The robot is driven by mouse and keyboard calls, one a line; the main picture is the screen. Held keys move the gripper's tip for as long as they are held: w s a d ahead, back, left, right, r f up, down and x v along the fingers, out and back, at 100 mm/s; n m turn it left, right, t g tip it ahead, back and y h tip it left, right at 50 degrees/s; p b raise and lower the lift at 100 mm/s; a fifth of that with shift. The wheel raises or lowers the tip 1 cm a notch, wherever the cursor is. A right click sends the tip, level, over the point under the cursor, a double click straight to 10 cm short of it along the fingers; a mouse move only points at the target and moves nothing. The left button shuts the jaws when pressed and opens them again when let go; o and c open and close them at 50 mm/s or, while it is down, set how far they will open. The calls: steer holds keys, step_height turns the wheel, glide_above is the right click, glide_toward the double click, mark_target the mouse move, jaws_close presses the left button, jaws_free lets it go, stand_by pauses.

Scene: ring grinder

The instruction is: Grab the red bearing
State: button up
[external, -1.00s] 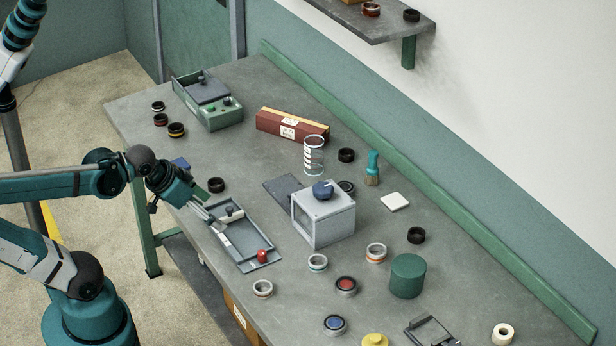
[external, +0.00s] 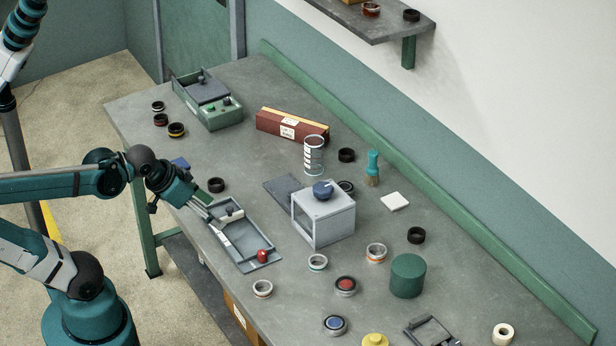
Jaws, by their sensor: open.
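My gripper (external: 208,213) is at the left edge of the bench, above the upper-left end of a grey tray (external: 262,267). It is open, with nothing visible between its fingers. It is well to the left of the red-centred part and apart from it. The fingertips are small, and their exact height is unclear.
A grey box with a blue knob (external: 323,217) stands between the tray and the back. A green cylinder (external: 407,276), a blue-centred part (external: 335,325), an orange-banded ring (external: 376,252) and a white ring (external: 317,262) lie around the red-centred part. A red knob (external: 262,255) is on the tray.

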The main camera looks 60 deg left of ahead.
steer(key=w+d+r+m+g+p, duration=0.2)
steer(key=w+d+r+m+p, duration=0.25)
steer(key=w+d+p, duration=0.2)
steer(key=w+d+r+m+g+p, duration=0.25)
steer(key=w+d+m+p, duration=0.25)
steer(key=w+d, duration=0.25)
steer(key=w+d+f+m+p, duration=0.2)
steer(key=d+m+p, duration=0.1)
steer(key=d, duration=0.3)
steer(key=w+d+f+m+g+p, duration=0.1)
steer(key=w+d+f+m+p, duration=0.1)
steer(key=d, duration=0.4)
steer(key=w+d+f+m+g+p, duration=0.1)
steer(key=w+d+f+m+p, duration=0.1)
steer(key=d, duration=0.5)
steer(key=shift+w+f+m+g+p, duration=0.2)
steer(key=shift+w+m+p, duration=0.3)
steer(key=shift+p, duration=0.35)
steer(key=shift+w+f+m+g+p, duration=0.1)
steer(key=shift+w+f+m+p, duration=0.2)
steer(key=shift+w+p, duration=0.4)
steer(key=shift+s+d+f+m+p, duration=0.15)
steer(key=shift+d+f+m+p, duration=0.25)
steer(key=shift+d, duration=0.2)
steer(key=shift+f, duration=0.1)
